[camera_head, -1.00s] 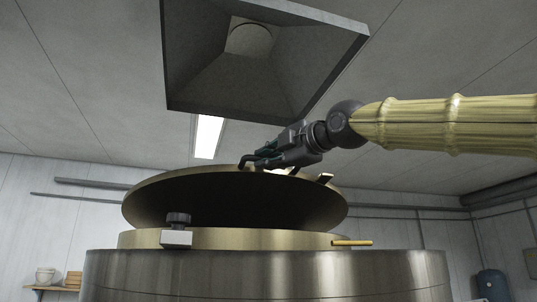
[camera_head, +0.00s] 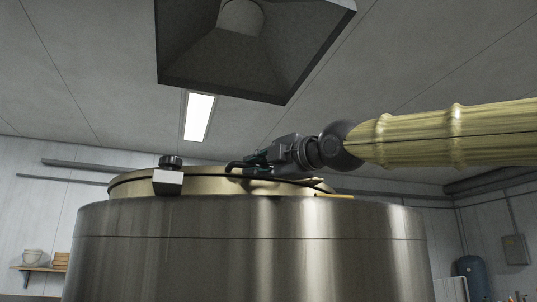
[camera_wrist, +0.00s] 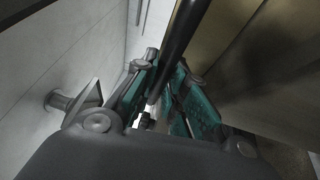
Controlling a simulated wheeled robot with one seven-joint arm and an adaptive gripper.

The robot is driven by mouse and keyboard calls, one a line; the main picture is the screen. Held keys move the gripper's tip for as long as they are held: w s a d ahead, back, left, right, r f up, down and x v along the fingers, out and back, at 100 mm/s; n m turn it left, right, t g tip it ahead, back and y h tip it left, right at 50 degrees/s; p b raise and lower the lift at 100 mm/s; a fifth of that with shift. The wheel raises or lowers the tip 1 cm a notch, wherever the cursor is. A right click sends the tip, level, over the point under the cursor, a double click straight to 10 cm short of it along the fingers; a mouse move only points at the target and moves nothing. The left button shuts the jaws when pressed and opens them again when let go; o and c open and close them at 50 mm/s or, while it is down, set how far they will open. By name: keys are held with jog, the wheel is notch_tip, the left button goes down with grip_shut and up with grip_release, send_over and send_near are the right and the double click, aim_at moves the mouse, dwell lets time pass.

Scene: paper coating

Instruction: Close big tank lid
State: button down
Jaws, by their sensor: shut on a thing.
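The big steel tank (camera_head: 250,240) fills the lower part of the head view. Its brass-coloured lid (camera_head: 215,184) lies low and almost flat over the tank's neck, and no wide dark opening shows. Whether the lid fully touches the rim cannot be told. My gripper (camera_head: 245,168) is at the lid's top, coming from the right. It is shut on the lid's dark bar handle (camera_wrist: 181,45), which runs between the green-padded fingers in the wrist view. A clamp with a dark knob (camera_head: 170,161) sits at the rim's front left.
A dark extractor hood (camera_head: 245,55) hangs above the tank. A small yellow bar (camera_head: 333,195) sticks out at the rim's right. A shelf with a bowl (camera_head: 33,257) is at the left wall, and a blue cylinder (camera_head: 470,275) stands at the right.

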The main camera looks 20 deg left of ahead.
jog(key=shift+w+a+f, duration=0.1)
jog(key=shift+w+f, duration=0.1)
jog(key=shift+f, duration=0.3)
jog(key=shift+w+a+f, duration=0.1)
jog(key=shift+w+f, duration=0.1)
jog(key=shift+f, duration=0.25)
jog(key=c, duration=1.5)
grip_release()
jog(key=shift+d+f, duration=0.1)
jog(key=shift+d, duration=0.05)
jog(key=shift+o, duration=0.2)
jog(key=shift+w, duration=0.3)
jog(key=shift+s+r, duration=0.15)
jog(key=shift+r, duration=0.15)
jog(key=r+v, duration=0.1)
jog(key=v, duration=1.1)
jog(key=shift+f, duration=0.3)
